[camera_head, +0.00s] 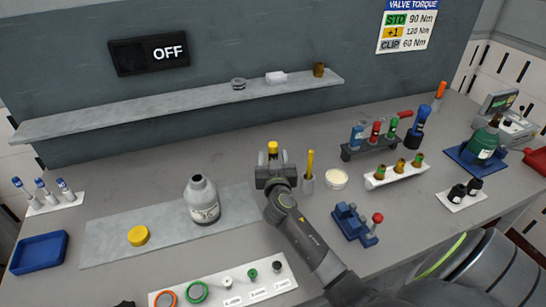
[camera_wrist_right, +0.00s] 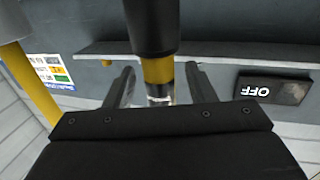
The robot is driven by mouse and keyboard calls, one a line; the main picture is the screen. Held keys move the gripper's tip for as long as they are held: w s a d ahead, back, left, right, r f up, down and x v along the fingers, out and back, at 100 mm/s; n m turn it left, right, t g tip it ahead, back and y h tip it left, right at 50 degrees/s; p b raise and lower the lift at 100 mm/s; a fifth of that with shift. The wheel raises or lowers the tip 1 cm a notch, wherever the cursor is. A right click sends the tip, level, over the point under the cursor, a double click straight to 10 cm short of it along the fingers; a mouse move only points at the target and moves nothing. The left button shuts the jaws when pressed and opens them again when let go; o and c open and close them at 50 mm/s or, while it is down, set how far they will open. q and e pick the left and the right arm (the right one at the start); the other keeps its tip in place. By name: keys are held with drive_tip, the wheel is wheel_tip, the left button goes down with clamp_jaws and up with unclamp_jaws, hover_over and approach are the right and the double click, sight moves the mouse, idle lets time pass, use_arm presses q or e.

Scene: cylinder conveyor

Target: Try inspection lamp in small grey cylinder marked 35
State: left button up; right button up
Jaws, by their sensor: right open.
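The small grey cylinder (camera_head: 203,202) stands upright on the grey mat, with a dark open neck. Its white label is too small to read. My right gripper (camera_head: 273,160) is open to its right, around an upright tool with a yellow top (camera_head: 273,147). In the right wrist view this tool, which may be the inspection lamp, has a black part (camera_wrist_right: 151,25), a yellow band and a clear section. It lies between the open fingers (camera_wrist_right: 154,88); contact cannot be told. My left gripper is not recognizable in view.
A yellow rod (camera_head: 310,164) stands in a holder close right of my right gripper. A yellow cap (camera_head: 138,235) lies on the mat (camera_head: 105,245). A white strip with rings (camera_head: 235,290) lies in front; a blue vise-like fixture (camera_head: 350,222) stands right. The shelf (camera_head: 180,104) runs behind.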

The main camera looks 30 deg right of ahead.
drive_tip(key=shift+c, duration=0.4)
use_arm(q)
drive_tip(key=shift+d, duration=0.1)
use_arm(e)
clamp_jaws()
drive_tip(key=shift+r, duration=0.15)
